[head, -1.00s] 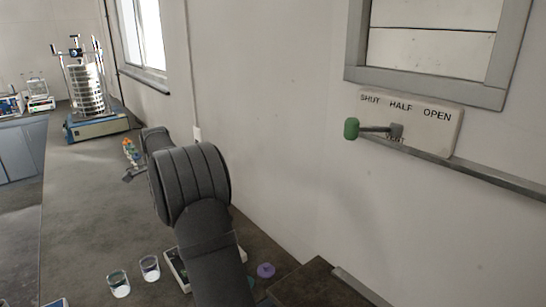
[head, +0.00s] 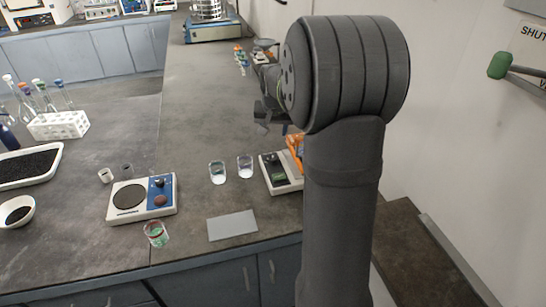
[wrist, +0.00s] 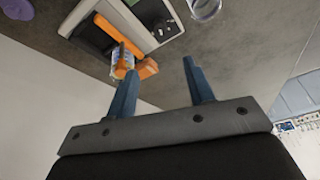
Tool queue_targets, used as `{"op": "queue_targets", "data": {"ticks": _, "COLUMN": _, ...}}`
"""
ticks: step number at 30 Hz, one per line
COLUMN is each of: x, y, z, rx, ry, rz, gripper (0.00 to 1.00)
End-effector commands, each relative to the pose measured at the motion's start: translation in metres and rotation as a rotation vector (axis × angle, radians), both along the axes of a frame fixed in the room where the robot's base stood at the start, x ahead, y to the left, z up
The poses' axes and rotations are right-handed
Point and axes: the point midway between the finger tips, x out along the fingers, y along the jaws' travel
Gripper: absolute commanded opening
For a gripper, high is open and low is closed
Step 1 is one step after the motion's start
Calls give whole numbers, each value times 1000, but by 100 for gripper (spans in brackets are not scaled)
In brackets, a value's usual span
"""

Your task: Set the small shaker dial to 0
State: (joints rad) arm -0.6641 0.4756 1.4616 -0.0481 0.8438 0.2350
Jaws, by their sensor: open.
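A small light-grey device (head: 278,182) with a dark panel and orange clamp parts stands on the bench, partly hidden behind my arm. In the wrist view the same device (wrist: 168,22) is at the top, with the orange clamp (wrist: 145,68) around or beside a small clear vessel. It may be the small shaker; I cannot make out a dial or its setting. My gripper (wrist: 160,78) is open and empty, its two blue fingers apart, with the device beyond them. In the head view the gripper (head: 268,118) is dark, partly hidden, above the bench behind the device.
Two small glass beakers (head: 231,171) stand left of the device. A plate unit (head: 140,199) with blue panel and knobs, a beaker (head: 156,234) and a grey sheet (head: 232,225) lie nearer the front. The sieve stack (head: 207,10) stands far back. A wall runs along the right.

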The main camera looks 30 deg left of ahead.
Motion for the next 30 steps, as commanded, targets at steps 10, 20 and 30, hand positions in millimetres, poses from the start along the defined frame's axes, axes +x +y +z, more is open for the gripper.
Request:
{"op": "queue_targets", "data": {"ticks": 10, "x": -1, "y": -1, "z": -19, "rx": -20, "ry": -45, "rz": 108, "gripper": 48}}
{"op": "queue_targets", "data": {"ticks": 20, "x": 20, "y": 12, "z": -80, "rx": -21, "ry": -44, "rz": 106, "gripper": 48}}
{"op": "queue_targets", "data": {"ticks": 30, "x": 41, "y": 26, "z": -138, "rx": -19, "ry": -44, "rz": 106, "gripper": 48}}
